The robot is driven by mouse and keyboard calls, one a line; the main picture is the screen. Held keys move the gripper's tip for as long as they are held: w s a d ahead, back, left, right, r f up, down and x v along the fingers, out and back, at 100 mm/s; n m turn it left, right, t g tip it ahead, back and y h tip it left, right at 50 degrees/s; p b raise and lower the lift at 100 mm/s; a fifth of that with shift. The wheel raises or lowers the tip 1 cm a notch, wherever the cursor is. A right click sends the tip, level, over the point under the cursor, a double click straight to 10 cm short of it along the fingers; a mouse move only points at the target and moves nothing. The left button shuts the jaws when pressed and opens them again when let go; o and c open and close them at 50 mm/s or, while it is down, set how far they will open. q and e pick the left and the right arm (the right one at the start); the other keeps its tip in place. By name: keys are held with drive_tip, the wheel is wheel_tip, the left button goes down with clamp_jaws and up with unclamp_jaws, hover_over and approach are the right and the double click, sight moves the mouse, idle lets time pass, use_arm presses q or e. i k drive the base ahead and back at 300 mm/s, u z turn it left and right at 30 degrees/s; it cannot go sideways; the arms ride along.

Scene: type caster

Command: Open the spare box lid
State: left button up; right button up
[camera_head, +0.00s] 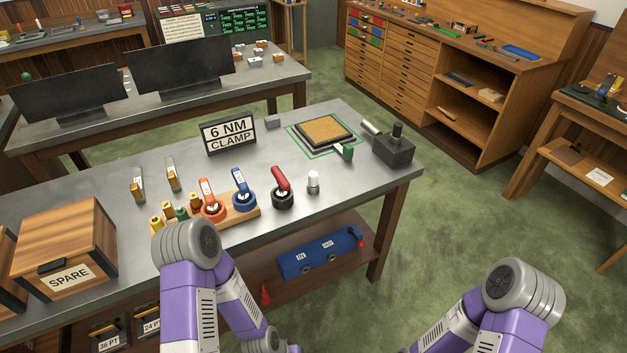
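The spare box (65,248) is a wooden box with a white "SPARE" label and a dark handle on its front. It stands on the left part of the grey workbench. Its lid (62,222) looks closed, with its wooden top lying flat. My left arm comes up in front of the bench, to the right of the box, and my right arm is at the lower right over the floor. Neither gripper shows in the head view.
A second wooden box (8,275) is cut off at the left edge beside the spare box. Several coloured-handled tools stand in a wooden rack (250,212) to the right. A "6 NM CLAMP" sign (228,134) stands behind them. Bare bench (125,215) lies right of the box.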

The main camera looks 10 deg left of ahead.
sight(46, 239)
drive_tip(key=u, duration=2.75)
drive_tip(key=k, duration=0.65)
drive_tip(key=u, duration=0.9)
drive_tip(key=k, duration=0.55)
drive_tip(key=i, duration=1.55)
drive_tip(key=z, duration=0.75)
